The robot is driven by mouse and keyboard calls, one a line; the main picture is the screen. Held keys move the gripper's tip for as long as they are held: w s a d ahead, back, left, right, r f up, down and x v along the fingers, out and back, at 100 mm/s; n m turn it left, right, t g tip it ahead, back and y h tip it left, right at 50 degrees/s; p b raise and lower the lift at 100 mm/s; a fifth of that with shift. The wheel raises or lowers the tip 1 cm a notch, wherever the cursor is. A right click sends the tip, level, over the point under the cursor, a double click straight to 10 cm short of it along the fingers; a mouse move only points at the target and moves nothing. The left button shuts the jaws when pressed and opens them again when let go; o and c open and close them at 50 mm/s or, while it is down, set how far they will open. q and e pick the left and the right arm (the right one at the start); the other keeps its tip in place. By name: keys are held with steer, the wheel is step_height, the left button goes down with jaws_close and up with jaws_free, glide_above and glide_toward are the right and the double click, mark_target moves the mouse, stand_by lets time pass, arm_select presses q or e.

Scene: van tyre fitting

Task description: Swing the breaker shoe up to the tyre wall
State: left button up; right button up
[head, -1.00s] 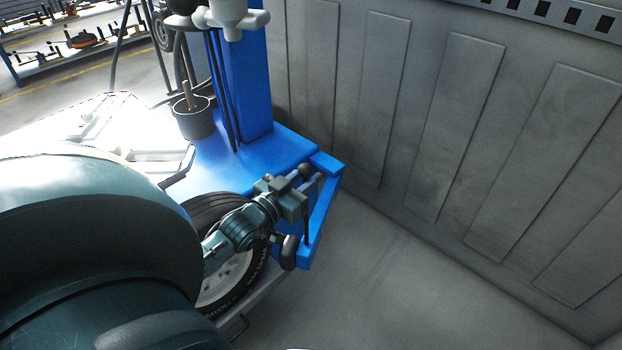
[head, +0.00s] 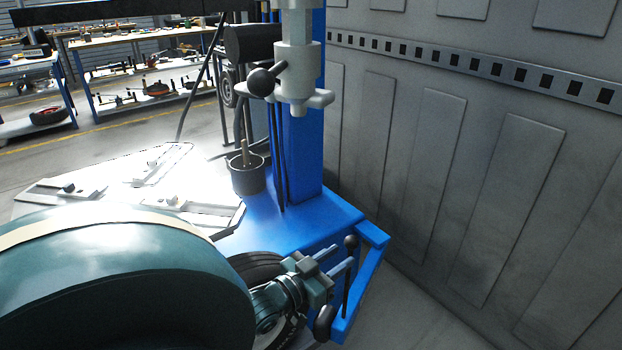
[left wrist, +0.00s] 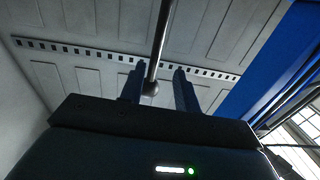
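The tyre (head: 255,268) stands on its edge against the side of the blue tyre changer, partly hidden by my arm. A dark rounded pad (head: 324,322), which looks like the breaker shoe, shows beside the tyre on the blue breaker arm (head: 364,290). A thin lever with a black ball knob (head: 350,241) rises from this arm. My left gripper (head: 344,255) is open, its fingers pointing at the lever just below the knob. In the left wrist view the knob (left wrist: 150,88) and its rod show in line with the finger gap; contact is unclear. My right gripper is out of view.
The blue column (head: 298,150) carries a grey mounting head (head: 298,75). A dark pot with a brush (head: 248,175) stands by the bright turntable (head: 120,185). A grey panelled wall (head: 440,180) closes the right side. Workbenches (head: 140,75) stand behind.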

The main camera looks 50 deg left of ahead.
arm_select(q)
steer(key=s, duration=0.8)
steer(key=shift+s+p, duration=0.25)
steer(key=shift+p, duration=0.1)
steer(key=shift+a, duration=0.1)
